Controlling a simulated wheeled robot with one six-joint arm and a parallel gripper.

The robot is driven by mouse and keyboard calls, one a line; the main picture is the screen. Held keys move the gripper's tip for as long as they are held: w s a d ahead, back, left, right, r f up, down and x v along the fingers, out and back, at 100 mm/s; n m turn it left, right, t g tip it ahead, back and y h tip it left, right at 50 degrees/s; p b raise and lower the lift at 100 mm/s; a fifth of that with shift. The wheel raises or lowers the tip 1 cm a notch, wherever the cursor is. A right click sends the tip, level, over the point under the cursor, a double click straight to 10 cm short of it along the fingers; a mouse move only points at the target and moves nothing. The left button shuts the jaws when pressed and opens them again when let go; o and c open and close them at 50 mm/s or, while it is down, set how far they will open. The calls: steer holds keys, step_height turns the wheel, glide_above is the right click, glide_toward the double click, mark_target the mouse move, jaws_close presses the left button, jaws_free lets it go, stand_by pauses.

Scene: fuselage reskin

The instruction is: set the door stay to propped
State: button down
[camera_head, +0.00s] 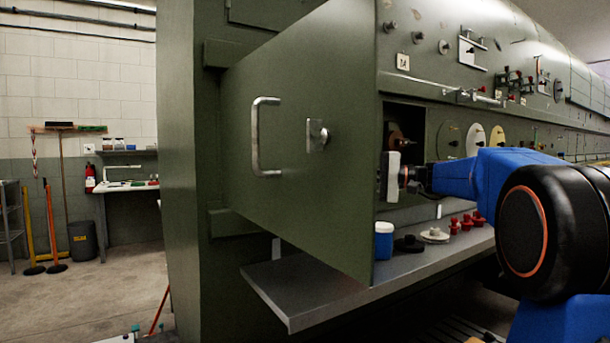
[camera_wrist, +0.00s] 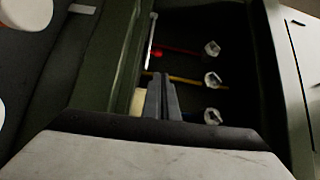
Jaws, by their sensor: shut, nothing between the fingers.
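A green door (camera_head: 300,150) stands open at the left, with a metal pull handle (camera_head: 258,136) and a small latch plate (camera_head: 317,134). My gripper (camera_head: 384,178) is at the open bay just right of the door's edge. In the wrist view its two dark fingers (camera_wrist: 162,98) are together, with nothing between them, and point into a dark compartment. A thin pale metal rod (camera_wrist: 150,38) runs beyond the fingertips, slightly left. I cannot tell for sure whether it is the door stay, or whether it is propped.
Open floor (camera_head: 90,295) lies at the left.

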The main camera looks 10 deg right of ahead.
steer(key=shift+x, duration=5)
